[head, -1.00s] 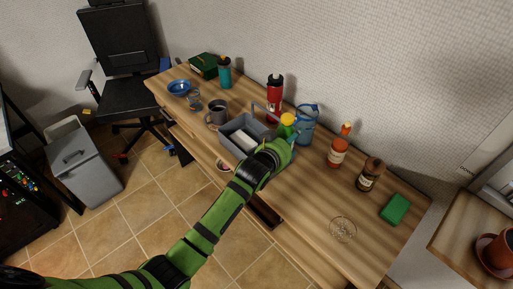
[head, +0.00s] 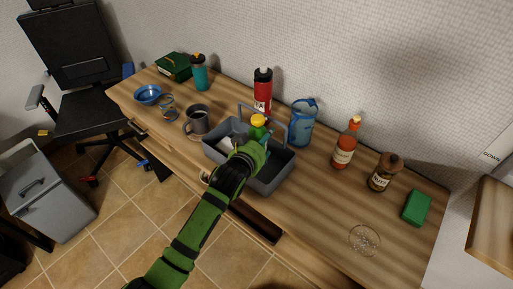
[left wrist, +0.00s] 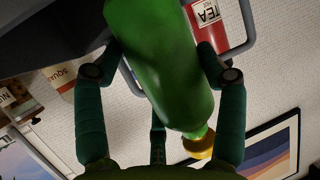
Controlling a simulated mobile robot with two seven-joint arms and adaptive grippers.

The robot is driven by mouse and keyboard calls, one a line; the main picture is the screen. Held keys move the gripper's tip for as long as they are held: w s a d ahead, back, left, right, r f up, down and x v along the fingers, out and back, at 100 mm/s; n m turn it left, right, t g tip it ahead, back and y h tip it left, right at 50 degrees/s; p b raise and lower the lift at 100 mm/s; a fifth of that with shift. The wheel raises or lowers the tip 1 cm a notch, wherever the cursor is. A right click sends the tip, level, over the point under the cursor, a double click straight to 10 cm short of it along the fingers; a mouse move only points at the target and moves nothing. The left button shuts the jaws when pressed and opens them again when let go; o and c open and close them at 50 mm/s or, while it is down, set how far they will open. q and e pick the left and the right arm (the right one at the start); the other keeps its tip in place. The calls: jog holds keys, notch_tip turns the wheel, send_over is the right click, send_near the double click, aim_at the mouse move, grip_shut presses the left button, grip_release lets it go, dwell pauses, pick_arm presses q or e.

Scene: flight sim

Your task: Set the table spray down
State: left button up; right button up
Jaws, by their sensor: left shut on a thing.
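The table spray is a green bottle with a yellow cap (head: 258,120). In the left wrist view the green bottle (left wrist: 168,70) fills the middle, between the fingers. My left gripper (head: 254,146) is shut on it, over the grey caddy (head: 275,178). The cap shows close to the caddy's raised handle. The hand hides the bottle's lower part in the head view, so I cannot tell whether its base is inside the caddy or above it. My right gripper is not in view.
Behind the caddy stand a red tea bottle (head: 262,92) and a blue pitcher (head: 302,124). A grey mug (head: 197,120) is left of it. An orange sauce bottle (head: 345,146), brown bottle (head: 383,173) and green block (head: 416,207) are right. Bare wood lies right of the caddy.

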pick_arm(q)
jog(key=f+b, duration=0.1)
jog(key=f, duration=0.1)
jog(key=shift+s+d+f+b, duration=0.2)
jog(key=shift+f+b, duration=0.1)
jog(key=shift+b, duration=0.1)
jog(key=shift+w+a, duration=0.15)
jog(key=shift+w, duration=0.2)
jog(key=shift+s+f, duration=0.2)
jog(key=shift+f, duration=0.05)
jog(key=shift+w+f, duration=0.1)
jog(key=shift+f, duration=0.25)
jog(key=o, duration=1.1)
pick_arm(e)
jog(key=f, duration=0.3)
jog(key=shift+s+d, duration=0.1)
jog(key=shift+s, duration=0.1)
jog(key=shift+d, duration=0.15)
